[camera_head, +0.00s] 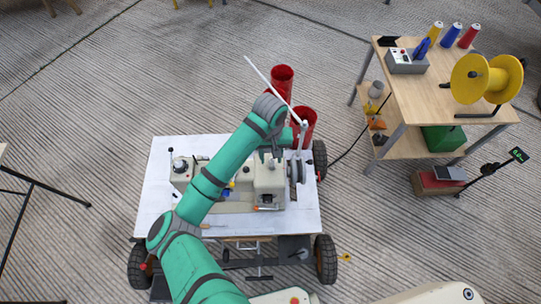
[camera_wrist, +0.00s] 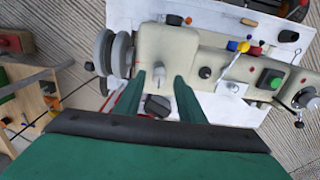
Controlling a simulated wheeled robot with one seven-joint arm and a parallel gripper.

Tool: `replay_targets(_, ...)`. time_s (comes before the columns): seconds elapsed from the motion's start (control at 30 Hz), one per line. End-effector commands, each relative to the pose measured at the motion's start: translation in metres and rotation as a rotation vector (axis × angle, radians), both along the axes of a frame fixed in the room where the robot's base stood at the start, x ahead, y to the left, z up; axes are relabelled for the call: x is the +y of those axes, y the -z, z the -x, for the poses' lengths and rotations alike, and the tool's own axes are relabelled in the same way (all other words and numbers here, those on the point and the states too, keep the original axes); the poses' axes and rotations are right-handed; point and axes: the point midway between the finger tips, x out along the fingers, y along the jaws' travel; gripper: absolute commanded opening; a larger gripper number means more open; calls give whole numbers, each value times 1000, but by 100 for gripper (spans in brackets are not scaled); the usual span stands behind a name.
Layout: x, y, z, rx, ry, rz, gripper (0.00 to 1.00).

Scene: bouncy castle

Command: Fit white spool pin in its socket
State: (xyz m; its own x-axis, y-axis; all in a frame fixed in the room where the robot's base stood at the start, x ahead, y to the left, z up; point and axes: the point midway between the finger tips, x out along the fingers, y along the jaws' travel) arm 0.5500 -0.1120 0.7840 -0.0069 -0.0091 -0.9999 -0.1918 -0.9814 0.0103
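A cream sewing machine (camera_head: 235,200) stands on a white-topped wheeled cart (camera_head: 158,152). My gripper (camera_head: 270,153) is over the right end of the machine. In the wrist view, my gripper (camera_wrist: 160,78) has its two green fingers apart, with a small grey knob on the machine (camera_wrist: 168,45) showing between their tips. I see nothing held. A thin white rod (camera_head: 270,85) slants up from a white post (camera_head: 300,138) at the machine's right end. I cannot clearly pick out the spool pin or its socket; my arm hides part of the machine.
Grey handwheels (camera_wrist: 104,52) stand beside the fingers. Small yellow, red and blue knobs (camera_wrist: 243,46) sit on the machine. Red bins (camera_head: 282,80) stand behind the cart. A wooden table (camera_head: 425,95) at right holds spools and a yellow reel (camera_head: 487,78). Floor between is mostly clear.

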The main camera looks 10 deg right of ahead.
Motion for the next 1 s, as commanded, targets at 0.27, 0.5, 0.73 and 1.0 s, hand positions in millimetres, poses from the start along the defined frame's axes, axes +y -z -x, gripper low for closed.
replay_targets(0.27,-4,-14,0,-2,5,0,36)
replay_targets(0.5,2,-60,-3,-4,0,-1,36)
replay_targets(0.73,4,-91,-3,-2,-4,-2,36)
replay_targets(1.0,4,-107,-3,0,-5,0,36)
